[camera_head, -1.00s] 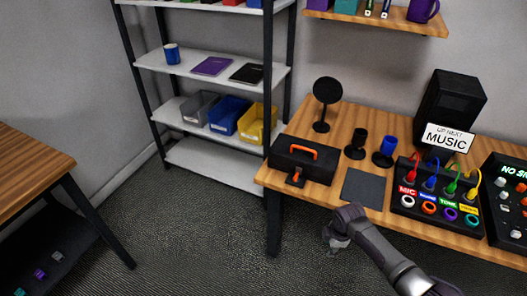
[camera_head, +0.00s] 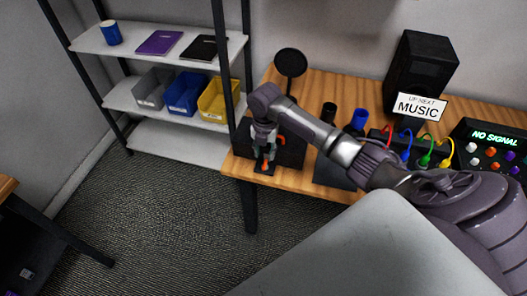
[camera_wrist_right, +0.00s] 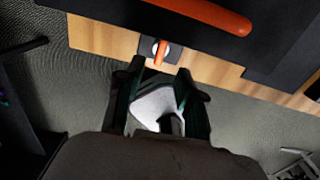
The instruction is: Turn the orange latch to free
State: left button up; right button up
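The orange latch (camera_head: 262,167) sits on a small dark plate at the front of the black case (camera_head: 292,152), near the table's front left corner. In the right wrist view the latch (camera_wrist_right: 160,52) is a short orange lever on a pale round base, and the case's thick orange handle (camera_wrist_right: 205,14) lies beyond it. My right gripper (camera_head: 264,155) points down at the latch. In the wrist view its two fingers (camera_wrist_right: 160,68) are apart, with the latch just ahead of the gap between them. I cannot tell whether they touch it. My left gripper is out of view.
My right arm crosses over the wooden table (camera_head: 290,182) and hides part of the case and the dark mat (camera_head: 332,174). A shelf post stands close at the left. A round black stand (camera_head: 290,63), cups and the cable panel are behind or right.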

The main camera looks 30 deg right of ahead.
aim_at(265, 164)
notch_tip(265, 164, down, 6)
jog(key=shift+r, duration=0.1)
grip_shut()
dwell(0.4)
